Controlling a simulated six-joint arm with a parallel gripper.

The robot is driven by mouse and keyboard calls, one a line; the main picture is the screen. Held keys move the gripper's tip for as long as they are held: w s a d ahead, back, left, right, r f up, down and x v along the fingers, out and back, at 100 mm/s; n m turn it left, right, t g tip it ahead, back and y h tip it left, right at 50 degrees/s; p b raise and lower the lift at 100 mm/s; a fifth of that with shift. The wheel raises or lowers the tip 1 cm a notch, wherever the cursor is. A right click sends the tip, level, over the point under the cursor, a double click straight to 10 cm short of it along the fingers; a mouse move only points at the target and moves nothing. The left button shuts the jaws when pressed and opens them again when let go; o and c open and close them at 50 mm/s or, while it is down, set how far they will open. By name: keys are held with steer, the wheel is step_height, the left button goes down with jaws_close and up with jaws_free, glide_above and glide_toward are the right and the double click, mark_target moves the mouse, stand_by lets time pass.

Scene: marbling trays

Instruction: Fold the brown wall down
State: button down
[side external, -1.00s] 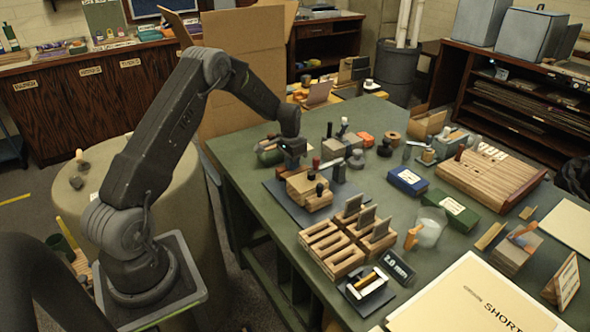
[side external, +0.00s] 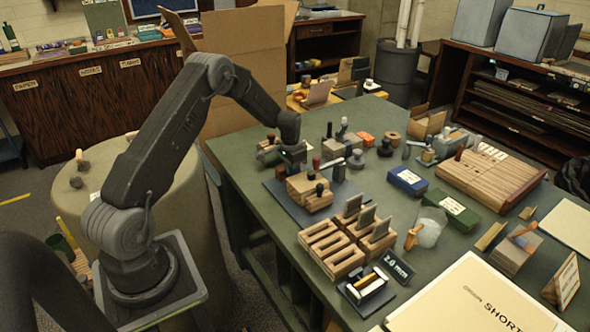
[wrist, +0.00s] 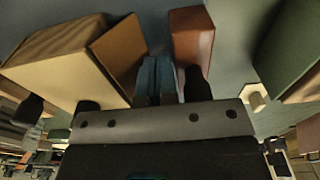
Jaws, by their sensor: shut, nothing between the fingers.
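A brown panel (wrist: 121,48), which looks like the brown wall, stands against the end of a tan box (wrist: 65,62) in the wrist view. My gripper (wrist: 158,62) is shut, its bluish fingers together and empty. It is just right of the panel in that view; I cannot tell whether they touch. A red-brown block (wrist: 192,36) stands close on the other side of the fingers. In the side external view my gripper (side external: 291,164) is low at the far left of the green table, behind wooden blocks (side external: 304,186). I cannot make out the brown panel there.
A dark mat (side external: 283,199) lies under the blocks. Slotted wooden trays (side external: 328,248), a blue box (side external: 407,181) and a green box (side external: 450,210) stand to the right. Small stamps and pots crowd the table behind.

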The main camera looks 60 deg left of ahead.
steer(key=shift+f, duration=0.4)
stand_by(0.8)
steer(key=shift+r, duration=2.6)
steer(key=shift+r, duration=0.1)
steer(key=s+d+r+t, duration=0.1)
steer(key=s+d+r, duration=0.3)
steer(key=d+r, duration=0.5)
steer(key=s+d+r+t, duration=0.1)
steer(key=s+d+r, duration=0.3)
steer(key=d+r, duration=0.6)
steer(key=s+d+r+t, duration=0.1)
steer(key=s+d, duration=0.3)
steer(key=s, duration=0.5)
steer(key=s+d+r+t, duration=0.2)
steer(key=s+d+r, duration=0.2)
steer(key=s, duration=0.6)
steer(key=shift+s+d, duration=0.3)
steer(key=shift+d, duration=0.15)
